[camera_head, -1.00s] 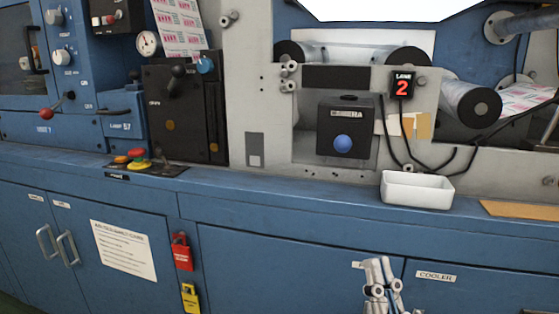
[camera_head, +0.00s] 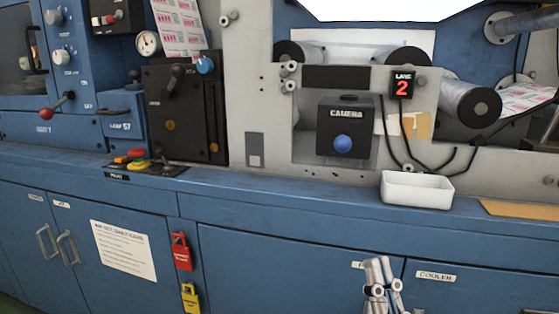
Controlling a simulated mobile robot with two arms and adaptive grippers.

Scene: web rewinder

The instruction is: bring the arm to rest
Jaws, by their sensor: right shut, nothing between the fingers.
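My right gripper (camera_head: 378,268) shows at the bottom of the head view, in front of the blue cabinet doors and below the ledge. Its fingers point up and are shut, with nothing between them. It is apart from the machine and the ledge. The rest of the right arm is below the picture. My left gripper is not in view.
A white tray (camera_head: 417,202) stands on the blue ledge (camera_head: 300,205), above and right of the gripper. The camera box (camera_head: 347,140) with a blue knob is behind it.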

